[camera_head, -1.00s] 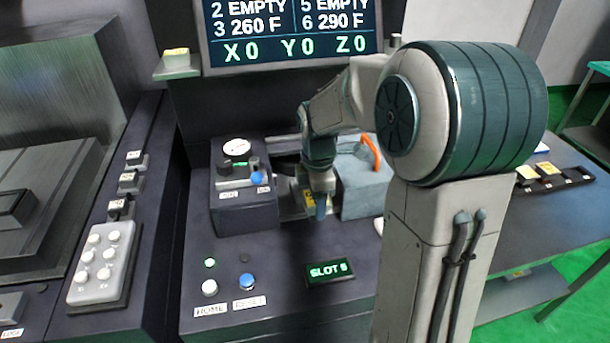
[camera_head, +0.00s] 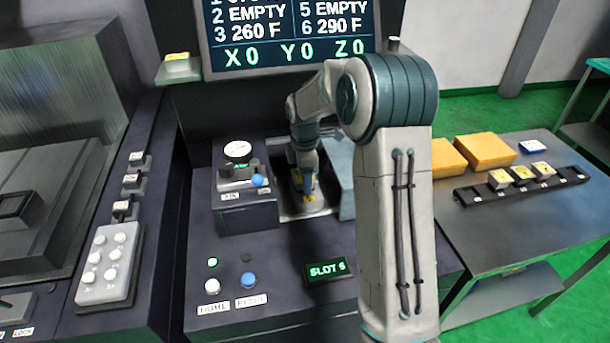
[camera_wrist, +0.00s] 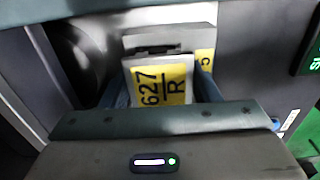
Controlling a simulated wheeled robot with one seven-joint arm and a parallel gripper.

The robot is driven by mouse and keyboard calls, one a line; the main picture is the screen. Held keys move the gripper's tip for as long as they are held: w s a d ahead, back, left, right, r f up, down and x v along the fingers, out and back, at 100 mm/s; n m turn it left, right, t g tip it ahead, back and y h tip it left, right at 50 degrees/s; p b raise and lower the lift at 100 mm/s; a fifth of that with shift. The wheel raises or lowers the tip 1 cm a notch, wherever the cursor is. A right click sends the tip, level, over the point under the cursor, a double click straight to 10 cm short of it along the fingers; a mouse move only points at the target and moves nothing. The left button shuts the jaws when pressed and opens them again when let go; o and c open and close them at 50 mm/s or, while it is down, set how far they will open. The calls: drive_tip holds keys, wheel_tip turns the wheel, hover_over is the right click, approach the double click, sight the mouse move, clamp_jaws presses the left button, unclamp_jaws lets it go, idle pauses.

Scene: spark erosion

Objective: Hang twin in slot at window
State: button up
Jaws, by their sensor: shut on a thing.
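My gripper (camera_head: 304,186) is down at the window (camera_head: 328,208), a recessed opening in the machine's front. In the wrist view my gripper (camera_wrist: 160,88) has blue fingers on both sides of a grey block with a yellow label (camera_wrist: 162,86) reading "627 R", and is shut on it. Another grey block (camera_wrist: 165,40) with a yellow label edge shows just behind it. I cannot tell whether the held block touches that block or sits in a slot. In the head view the block is mostly hidden by my arm; a bit of yellow shows.
A small display (camera_head: 328,270) reads "SLOT" and a digit hard to make out. The screen (camera_head: 290,35) lists 2 and 5 as EMPTY. A control box with a dial (camera_head: 245,185) stands left of the window. The bench at right carries a black rack (camera_head: 522,186) and yellow boxes (camera_head: 483,151).

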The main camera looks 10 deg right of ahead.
drive_tip(key=shift+f, duration=0.25)
drive_tip(key=shift+f, duration=0.1)
